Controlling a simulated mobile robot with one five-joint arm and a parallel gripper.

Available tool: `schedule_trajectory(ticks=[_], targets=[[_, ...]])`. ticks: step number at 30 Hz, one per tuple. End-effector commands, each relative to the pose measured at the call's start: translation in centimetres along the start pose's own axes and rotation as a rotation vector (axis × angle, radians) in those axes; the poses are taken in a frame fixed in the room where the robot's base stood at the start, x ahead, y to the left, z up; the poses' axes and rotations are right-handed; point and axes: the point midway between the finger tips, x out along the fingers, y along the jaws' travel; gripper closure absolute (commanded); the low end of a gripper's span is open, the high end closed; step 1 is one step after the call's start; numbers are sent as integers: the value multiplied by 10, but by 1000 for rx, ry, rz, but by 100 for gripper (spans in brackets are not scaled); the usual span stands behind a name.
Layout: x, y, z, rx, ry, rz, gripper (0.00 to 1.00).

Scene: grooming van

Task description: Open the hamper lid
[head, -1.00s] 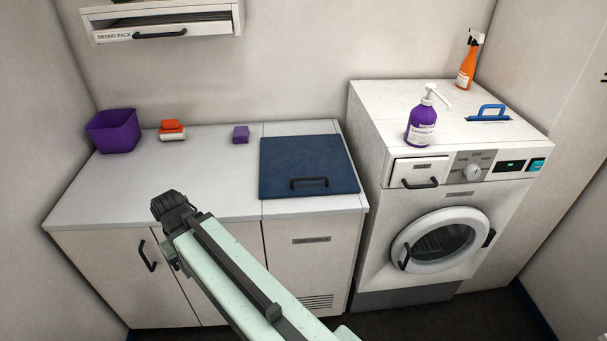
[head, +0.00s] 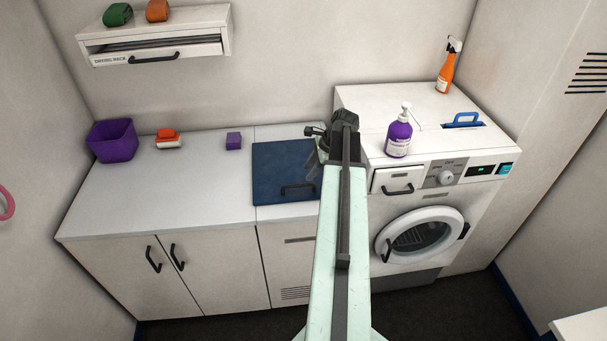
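The hamper lid is a dark blue square panel (head: 278,165) set in the right end of the counter. It lies flat and closed. Its black bar handle (head: 297,189) is near its front edge. My arm reaches up from the bottom of the view, just right of the lid. My gripper (head: 313,146) is at the arm's far end, over the lid's right edge and apart from the handle in the picture. My arm hides the lid's right edge. The fingers are small and partly hidden, so their opening does not show clearly.
On the counter (head: 150,205) are a purple bin (head: 112,141), an orange and white brush (head: 168,139) and a purple block (head: 233,141). The washing machine (head: 430,200) stands right, with a purple pump bottle (head: 398,138) and orange spray bottle (head: 446,72) on top. A drying rack (head: 155,45) hangs above.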

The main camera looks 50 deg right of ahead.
Motion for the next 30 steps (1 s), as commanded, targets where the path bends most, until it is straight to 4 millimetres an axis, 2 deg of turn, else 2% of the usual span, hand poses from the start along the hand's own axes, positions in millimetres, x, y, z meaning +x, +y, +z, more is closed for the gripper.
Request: schedule_trajectory(ticks=[4, 8, 19, 28, 29, 30], targets=[[2, 0, -3, 10, -1, -2, 66], [13, 1, -4, 8, 0, -2, 66], [76, 1, -5, 6, 0, -1, 66], [78, 0, -3, 6, 1, -2, 66], [78, 0, -3, 6, 1, -2, 68], [78, 0, -3, 6, 1, -2, 80]])
